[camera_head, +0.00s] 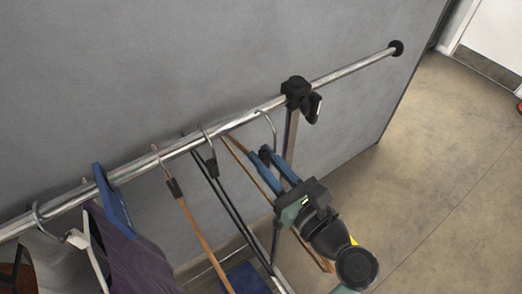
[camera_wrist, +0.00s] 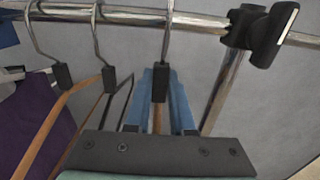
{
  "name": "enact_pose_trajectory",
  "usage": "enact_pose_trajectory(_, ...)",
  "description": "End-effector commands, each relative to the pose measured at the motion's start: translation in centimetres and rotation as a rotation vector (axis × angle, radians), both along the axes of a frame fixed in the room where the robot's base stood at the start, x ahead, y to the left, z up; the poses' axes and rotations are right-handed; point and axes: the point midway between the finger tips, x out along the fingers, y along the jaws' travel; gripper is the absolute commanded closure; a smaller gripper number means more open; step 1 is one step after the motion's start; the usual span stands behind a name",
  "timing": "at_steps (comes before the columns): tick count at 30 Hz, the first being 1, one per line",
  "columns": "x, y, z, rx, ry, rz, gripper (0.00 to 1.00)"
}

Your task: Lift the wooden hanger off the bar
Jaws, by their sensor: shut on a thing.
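A wooden hanger (camera_head: 246,158) with a metal hook and black neck is at the right end of the row of hangers. Its hook meets the metal bar (camera_head: 345,71); how it sits over the top is hard to make out. My gripper (camera_head: 266,156) is shut on this hanger at its neck, just below the bar. In the wrist view the blue fingers of my gripper (camera_wrist: 160,76) stand on both sides of the black neck, with wood of the wooden hanger (camera_wrist: 158,121) between them.
A dark hanger (camera_head: 211,168) and another wood-coloured hanger (camera_head: 203,240) hang close on the left. A blue hanger (camera_head: 113,205) with purple cloth (camera_head: 135,245) hangs further left. A black clamp (camera_head: 296,92) and upright post stand just right. The bar's right end is bare.

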Motion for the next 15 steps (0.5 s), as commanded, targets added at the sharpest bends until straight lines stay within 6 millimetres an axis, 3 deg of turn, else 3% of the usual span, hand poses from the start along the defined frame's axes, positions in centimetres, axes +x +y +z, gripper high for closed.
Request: enact_pose_trajectory(15, -1.9, -1.4, 0.1, 0.001, -0.002, -0.001, 1.0)
